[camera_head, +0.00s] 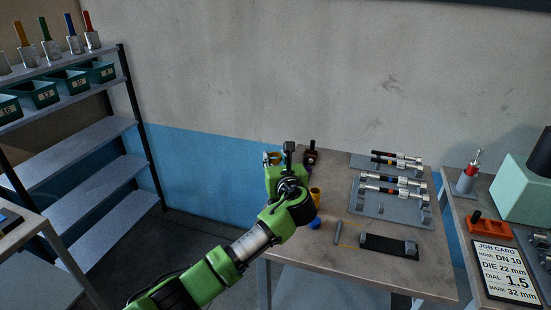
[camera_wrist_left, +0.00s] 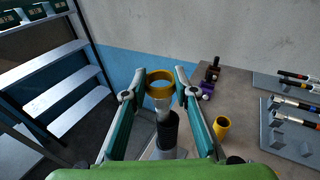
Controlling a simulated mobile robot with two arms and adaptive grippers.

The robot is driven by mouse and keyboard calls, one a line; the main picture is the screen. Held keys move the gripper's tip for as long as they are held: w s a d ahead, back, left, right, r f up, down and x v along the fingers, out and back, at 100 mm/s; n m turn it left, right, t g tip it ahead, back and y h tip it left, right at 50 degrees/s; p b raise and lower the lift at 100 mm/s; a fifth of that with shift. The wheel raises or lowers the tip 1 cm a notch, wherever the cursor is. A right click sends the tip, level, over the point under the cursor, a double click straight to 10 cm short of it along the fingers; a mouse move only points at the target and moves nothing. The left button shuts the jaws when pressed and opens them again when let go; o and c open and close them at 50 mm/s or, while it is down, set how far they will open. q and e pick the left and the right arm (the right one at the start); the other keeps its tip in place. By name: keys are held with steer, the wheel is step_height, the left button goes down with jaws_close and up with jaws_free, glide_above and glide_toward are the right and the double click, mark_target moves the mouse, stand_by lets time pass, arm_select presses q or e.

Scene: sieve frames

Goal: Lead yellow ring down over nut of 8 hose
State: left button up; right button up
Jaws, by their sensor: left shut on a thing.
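My left gripper (camera_head: 273,158) is above the table's left edge. In the left wrist view its two fingertips (camera_wrist_left: 160,92) are shut on the sides of a yellow ring (camera_wrist_left: 160,77). The ring's open top faces up and looks empty. Straight below it in that view is a silver fitting (camera_wrist_left: 162,106) on top of an upright black hose (camera_wrist_left: 166,132). I cannot tell whether the ring touches the fitting or how far apart they are. The hose is hidden behind my arm in the head view, and no size mark on it shows. My right gripper is not in view.
A second yellow piece (camera_wrist_left: 222,127) stands on the table (camera_head: 350,272), near a blue piece (camera_head: 313,223). A dark block with a knob (camera_head: 310,156) stands behind. Racks with several silver-ended hoses (camera_head: 390,190) are at the right. A shelf unit (camera_head: 95,135) is at the left.

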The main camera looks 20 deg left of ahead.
arm_select(q)
steer(key=shift+f, duration=0.2)
steer(key=shift+f+b, duration=0.65)
steer(key=shift+f, duration=0.5)
steer(key=shift+f, duration=0.1)
steer(key=o, duration=0.8)
steer(key=v, duration=1.2)
